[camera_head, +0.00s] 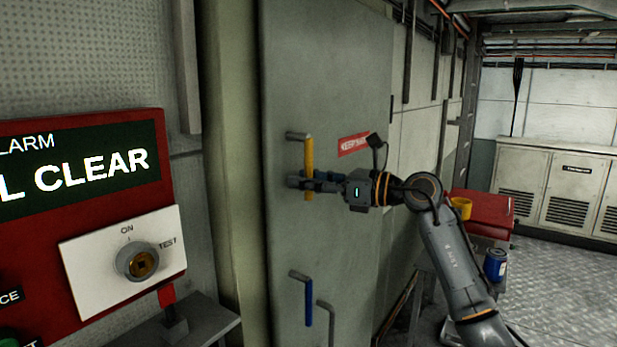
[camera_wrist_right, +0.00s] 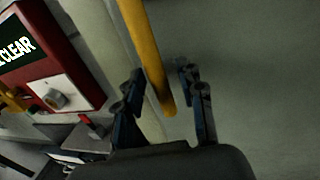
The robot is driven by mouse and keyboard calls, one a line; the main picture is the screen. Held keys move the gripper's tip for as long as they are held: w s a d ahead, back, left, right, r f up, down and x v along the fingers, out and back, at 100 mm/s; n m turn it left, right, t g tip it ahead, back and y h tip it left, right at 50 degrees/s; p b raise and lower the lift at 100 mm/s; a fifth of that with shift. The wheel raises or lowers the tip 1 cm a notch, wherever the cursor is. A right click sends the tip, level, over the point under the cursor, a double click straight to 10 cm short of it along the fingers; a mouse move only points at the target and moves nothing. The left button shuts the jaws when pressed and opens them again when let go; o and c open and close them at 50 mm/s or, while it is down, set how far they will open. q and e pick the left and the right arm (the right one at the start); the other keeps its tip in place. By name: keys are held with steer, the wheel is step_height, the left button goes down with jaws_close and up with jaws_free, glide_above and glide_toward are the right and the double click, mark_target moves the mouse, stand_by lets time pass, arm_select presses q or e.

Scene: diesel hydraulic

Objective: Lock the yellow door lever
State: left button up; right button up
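The yellow door lever (camera_head: 309,157) hangs straight down from its pivot on the grey door (camera_head: 330,70). My right gripper (camera_head: 303,183) reaches in from the right at the lower half of the lever. In the right wrist view the yellow lever (camera_wrist_right: 145,45) runs between the two fingers of the right gripper (camera_wrist_right: 161,75), with gaps on both sides, so the fingers are open around it. Its rounded lower end shows between them. My left gripper is in neither view.
A blue lever (camera_head: 308,302) hangs lower on the same door. A red alarm panel (camera_head: 90,215) with a white switch plate stands at left. A red box (camera_head: 482,212) with a yellow cup (camera_head: 461,207) and a blue can (camera_head: 495,264) are at right. Open metal floor lies beyond.

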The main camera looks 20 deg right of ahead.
steer(key=shift+c, duration=1)
steer(key=shift+d, duration=0.1)
jaws_close()
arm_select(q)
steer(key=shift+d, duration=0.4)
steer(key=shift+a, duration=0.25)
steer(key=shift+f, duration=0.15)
